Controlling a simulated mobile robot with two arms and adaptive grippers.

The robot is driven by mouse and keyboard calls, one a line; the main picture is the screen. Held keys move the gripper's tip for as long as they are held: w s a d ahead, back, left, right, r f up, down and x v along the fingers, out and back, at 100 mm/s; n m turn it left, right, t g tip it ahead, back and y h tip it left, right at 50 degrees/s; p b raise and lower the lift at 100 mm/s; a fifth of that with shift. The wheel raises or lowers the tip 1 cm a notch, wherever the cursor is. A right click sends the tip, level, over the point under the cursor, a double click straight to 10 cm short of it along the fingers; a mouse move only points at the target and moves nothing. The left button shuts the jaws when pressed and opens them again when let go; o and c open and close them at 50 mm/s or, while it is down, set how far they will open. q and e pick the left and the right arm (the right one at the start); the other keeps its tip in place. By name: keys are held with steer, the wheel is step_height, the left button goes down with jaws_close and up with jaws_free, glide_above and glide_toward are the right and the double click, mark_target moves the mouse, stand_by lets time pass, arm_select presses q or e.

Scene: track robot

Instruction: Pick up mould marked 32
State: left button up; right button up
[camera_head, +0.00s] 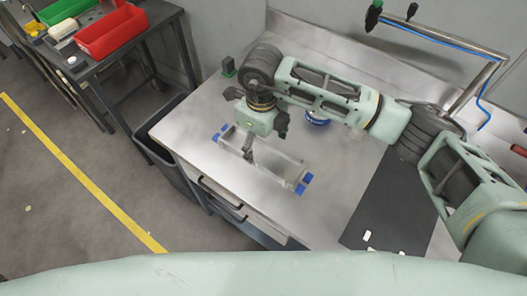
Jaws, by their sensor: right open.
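A long grey rectangular mould (281,175) with blue end pieces lies on the steel worktop, left of the middle. No number can be read on it. My right gripper (249,156) points down over the mould's middle, its jaws open. The picture does not show clearly whether the fingers touch the mould, and the gripper covers part of it. My left gripper is not in view.
The steel worktop (345,165) has drawers at its front. A dark mat (385,205) with small white pieces lies at right. A blue round item (317,117) sits behind the mould. A pipe frame (440,42) rises at back right. A dark bin (170,165) stands at left.

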mark_target(263, 156)
step_height(263, 156, down, 4)
steer(key=shift+w+r+p, duration=0.1)
steer(key=shift+w+p, duration=0.05)
steer(key=shift+p, duration=0.75)
steer(key=shift+f, duration=0.55)
steer(key=c, duration=1.9)
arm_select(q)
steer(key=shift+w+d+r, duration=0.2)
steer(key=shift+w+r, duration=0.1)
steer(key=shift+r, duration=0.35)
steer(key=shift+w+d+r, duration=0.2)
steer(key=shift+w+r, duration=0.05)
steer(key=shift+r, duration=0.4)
arm_select(e)
steer(key=shift+w+r, duration=0.1)
steer(key=shift+r, duration=0.05)
jaws_close()
